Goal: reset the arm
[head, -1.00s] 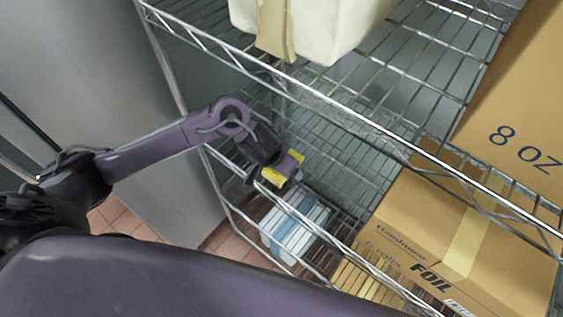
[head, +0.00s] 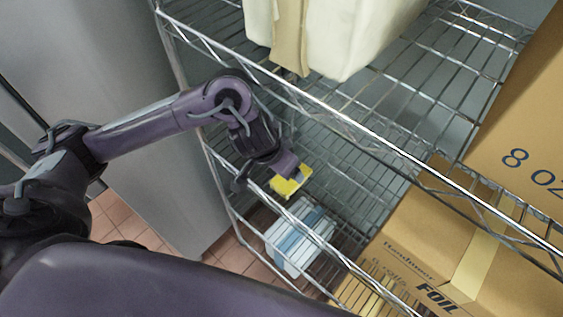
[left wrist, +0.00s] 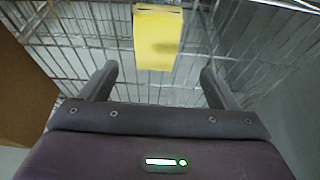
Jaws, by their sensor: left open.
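My left gripper (head: 268,173) is in front of the wire rack, near its lower shelf. In the left wrist view its two fingers (left wrist: 158,74) are spread apart with nothing between them. A small yellow box (head: 290,184) is just beyond the fingers in the head view, partly covered by the gripper. The box also shows in the left wrist view (left wrist: 158,38), ahead of the fingertips and clear of both. My right gripper is in neither view.
The wire rack's front rail (head: 350,142) runs close to my left arm. A white bag (head: 350,35) stands on the upper shelf. A cardboard foil box (head: 430,250) and blue-white packages (head: 300,238) are lower. A grey metal cabinet (head: 90,60) stands left.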

